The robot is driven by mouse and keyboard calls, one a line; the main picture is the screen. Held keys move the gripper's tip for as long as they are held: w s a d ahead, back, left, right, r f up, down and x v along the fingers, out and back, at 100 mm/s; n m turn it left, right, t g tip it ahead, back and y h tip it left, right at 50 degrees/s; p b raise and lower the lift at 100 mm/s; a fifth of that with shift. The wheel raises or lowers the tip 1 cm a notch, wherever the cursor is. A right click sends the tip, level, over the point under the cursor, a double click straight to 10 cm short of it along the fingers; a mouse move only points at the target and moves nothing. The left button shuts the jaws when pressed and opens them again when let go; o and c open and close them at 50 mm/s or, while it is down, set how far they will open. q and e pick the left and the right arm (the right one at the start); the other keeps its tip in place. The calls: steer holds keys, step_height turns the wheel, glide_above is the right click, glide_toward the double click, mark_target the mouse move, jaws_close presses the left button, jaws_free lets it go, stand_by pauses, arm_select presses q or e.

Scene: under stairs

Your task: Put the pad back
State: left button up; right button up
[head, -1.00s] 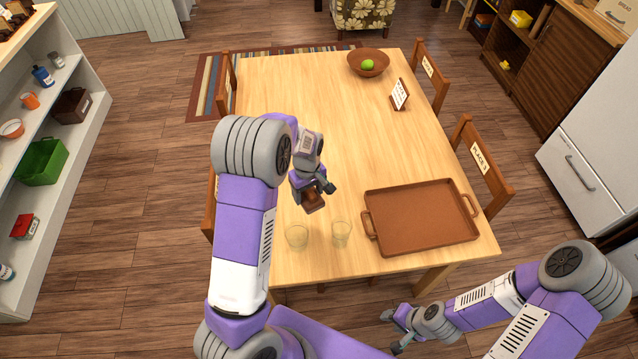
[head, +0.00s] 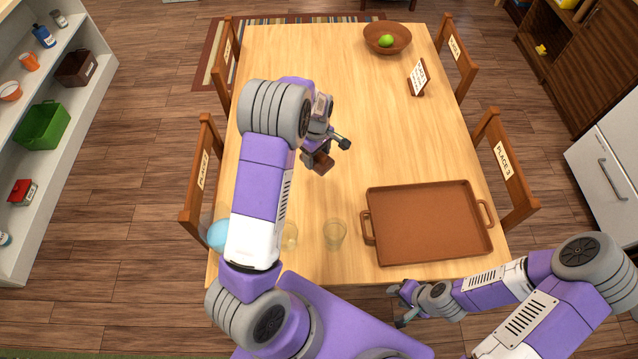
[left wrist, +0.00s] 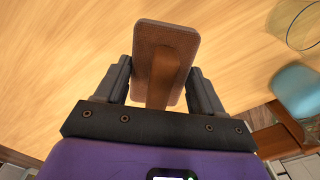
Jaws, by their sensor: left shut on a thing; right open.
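The brown pad (head: 323,163), a flat rounded slab with a wooden grip, is in my left gripper (head: 328,153) in the head view. In the left wrist view the pad (left wrist: 168,50) sits between the two dark fingers of my left gripper (left wrist: 165,85), which are shut on its grip. It is over the table (head: 345,110); I cannot tell its exact height. My right gripper (head: 402,305) is open and empty, off the table's near edge. My left arm hides part of the table's left side.
A brown tray (head: 430,220) lies at the near right. Clear glasses (head: 335,234) stand near the front edge, one partly behind my left arm. A bowl (head: 387,40) with a green fruit and a card stand (head: 418,77) are farther back. A light blue object (head: 218,235) shows at left.

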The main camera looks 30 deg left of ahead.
arm_select(q)
steer(key=shift+f+b, duration=0.35)
steer(key=shift+f, duration=0.3)
step_height(320, 180, down, 10)
steer(key=shift+r+b, duration=0.1)
steer(key=shift+b, duration=0.6)
steer(key=o, duration=0.9)
steer(key=shift+f, duration=0.2)
steer(key=shift+o, duration=0.2)
steer(key=shift+r, duration=0.2)
step_height(320, 180, up, 12)
steer(key=shift+p, duration=0.85)
